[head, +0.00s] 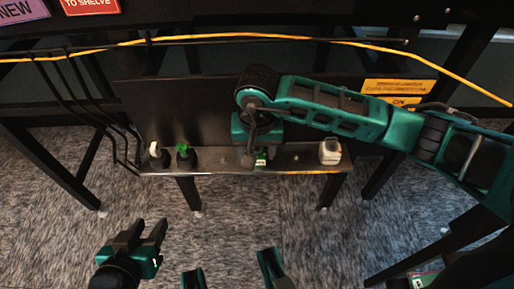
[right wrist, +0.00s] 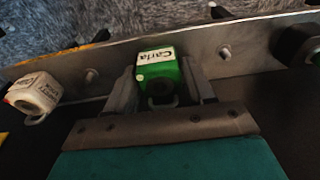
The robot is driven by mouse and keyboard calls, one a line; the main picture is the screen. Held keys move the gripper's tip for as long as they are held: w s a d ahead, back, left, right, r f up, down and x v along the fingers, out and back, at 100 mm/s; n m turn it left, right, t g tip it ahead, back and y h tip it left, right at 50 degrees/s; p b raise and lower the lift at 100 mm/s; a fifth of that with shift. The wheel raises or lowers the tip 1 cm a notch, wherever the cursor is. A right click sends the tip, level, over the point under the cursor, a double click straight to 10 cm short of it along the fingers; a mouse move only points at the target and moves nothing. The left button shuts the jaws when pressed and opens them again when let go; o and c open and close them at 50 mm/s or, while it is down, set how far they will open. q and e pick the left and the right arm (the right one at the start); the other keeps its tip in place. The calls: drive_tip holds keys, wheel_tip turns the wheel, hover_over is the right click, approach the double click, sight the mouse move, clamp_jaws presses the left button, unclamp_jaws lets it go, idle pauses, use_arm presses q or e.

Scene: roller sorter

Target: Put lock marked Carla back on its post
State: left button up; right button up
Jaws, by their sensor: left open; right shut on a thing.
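The green lock (right wrist: 160,76) has a white label reading Carla in the right wrist view. It is between the fingers of my right gripper (right wrist: 158,88), which is shut on it. In the head view the green lock (head: 261,158) shows at the metal rail (head: 210,160), below my right gripper (head: 258,148). Bare posts (right wrist: 225,52) and (right wrist: 90,75) stand on either side of it. Whether a post is behind the lock is hidden. My left gripper (head: 148,233) is open and empty, low at the left, away from the rail.
A white lock (head: 330,151) hangs at the rail's right end; it also shows in the right wrist view (right wrist: 35,94). A black lock with green on top (head: 185,157) and a black-and-white one (head: 157,155) are at the left. Yellow signs (head: 398,87) are at the right.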

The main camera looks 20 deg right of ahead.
drive_tip(key=o, duration=1.2)
drive_tip(key=r+p, duration=0.1)
drive_tip(key=r, duration=0.4)
drive_tip(key=shift+s+p, duration=0.2)
drive_tip(key=shift+p, duration=0.15)
use_arm(q)
drive_tip(key=shift+s+a+r+p, duration=0.1)
drive_tip(key=shift+a+r+p, duration=0.15)
drive_tip(key=shift+r+p, duration=0.25)
drive_tip(key=shift+a+r+p, duration=0.2)
drive_tip(key=shift+r+p, duration=0.2)
drive_tip(key=shift+r, duration=0.05)
use_arm(e)
drive_tip(key=r, duration=0.5)
drive_tip(key=s+r, duration=0.1)
drive_tip(key=r, duration=0.1)
drive_tip(key=shift+a+r, duration=0.2)
drive_tip(key=shift+r, duration=0.2)
